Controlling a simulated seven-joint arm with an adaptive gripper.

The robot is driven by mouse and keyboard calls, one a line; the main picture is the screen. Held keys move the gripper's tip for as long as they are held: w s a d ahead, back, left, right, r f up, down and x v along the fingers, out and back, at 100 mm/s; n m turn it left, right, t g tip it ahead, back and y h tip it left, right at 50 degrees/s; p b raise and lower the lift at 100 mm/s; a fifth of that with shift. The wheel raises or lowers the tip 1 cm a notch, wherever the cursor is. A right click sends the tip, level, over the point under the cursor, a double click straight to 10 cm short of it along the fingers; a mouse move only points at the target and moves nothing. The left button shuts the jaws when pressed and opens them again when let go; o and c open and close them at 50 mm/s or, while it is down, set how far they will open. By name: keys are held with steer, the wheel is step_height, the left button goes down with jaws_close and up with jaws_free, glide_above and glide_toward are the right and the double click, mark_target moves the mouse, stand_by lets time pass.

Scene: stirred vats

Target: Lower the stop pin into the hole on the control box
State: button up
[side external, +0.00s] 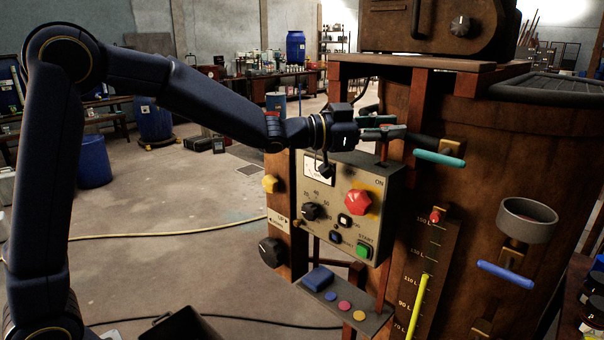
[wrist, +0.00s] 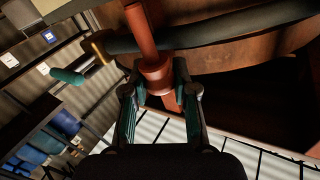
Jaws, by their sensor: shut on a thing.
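The control box (side external: 340,197) is a beige panel with a dial gauge, a red knob, small switches and a green START button. My gripper (side external: 384,131) is just above the box's top right edge and is shut on the stop pin. The pin shows as a thin red rod (side external: 384,151) below the fingers, reaching down to the box top. In the wrist view the pin (wrist: 156,76) is a red rod with a thicker collar, between the fingers of my gripper (wrist: 158,95). The hole is hidden, and I cannot tell whether the pin tip is in it.
A teal-handled valve (side external: 439,158) sticks out close right of my gripper. A large rusty vat (side external: 480,180) stands behind it. A small shelf (side external: 350,309) with coloured discs is below the box. Open floor (side external: 180,245) lies to the left.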

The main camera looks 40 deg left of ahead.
mark_target(384, 153)
steer(key=shift+f, duration=2.55)
stand_by(0.4)
steer(key=o, duration=1)
steer(key=v, duration=1.2)
